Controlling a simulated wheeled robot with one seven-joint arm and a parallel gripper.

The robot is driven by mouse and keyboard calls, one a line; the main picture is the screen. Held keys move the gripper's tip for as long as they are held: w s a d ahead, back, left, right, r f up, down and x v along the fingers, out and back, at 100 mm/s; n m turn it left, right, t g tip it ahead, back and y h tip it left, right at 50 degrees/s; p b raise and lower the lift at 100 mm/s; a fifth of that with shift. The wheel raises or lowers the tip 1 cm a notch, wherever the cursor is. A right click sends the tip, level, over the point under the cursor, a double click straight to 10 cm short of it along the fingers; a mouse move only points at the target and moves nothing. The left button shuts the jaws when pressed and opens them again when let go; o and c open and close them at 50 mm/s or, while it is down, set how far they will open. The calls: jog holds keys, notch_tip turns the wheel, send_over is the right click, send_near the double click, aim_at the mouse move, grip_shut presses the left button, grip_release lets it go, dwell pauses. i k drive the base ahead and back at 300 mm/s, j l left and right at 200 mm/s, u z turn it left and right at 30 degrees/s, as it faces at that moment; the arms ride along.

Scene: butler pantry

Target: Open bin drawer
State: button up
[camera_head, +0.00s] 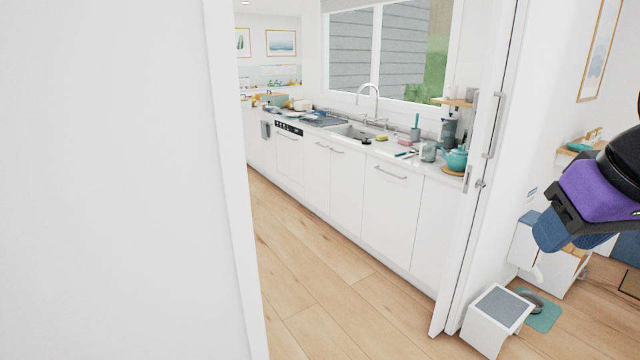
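A row of white cabinet fronts runs under the counter beyond a doorway. A wide front (388,212) with a horizontal bar handle (391,172) near its top is closed. Two narrower fronts (330,185) with short bar handles to its left are also closed, as is a plain front (440,230) to its right. No label shows which of them is the bin drawer. A purple, black and blue part of my arm enters at the right edge, well apart from the cabinets. My gripper's fingers are not visible.
A white wall (110,180) fills the left. An open white door (482,160) with a bar handle stands right of the cabinets. A step stool (497,312) and a bowl on a teal mat (547,318) are on the floor. The wooden floor (330,290) before the cabinets is clear.

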aim_at(393, 194)
jog(key=i, duration=2.05)
jog(key=i+z, duration=0.1)
jog(key=i, duration=0.5)
jog(key=i+j+z, duration=0.15)
jog(key=i, duration=0.4)
jog(key=i+j+z, duration=0.1)
jog(key=i, duration=0.5)
jog(key=i+z, duration=0.1)
jog(key=z, duration=0.35)
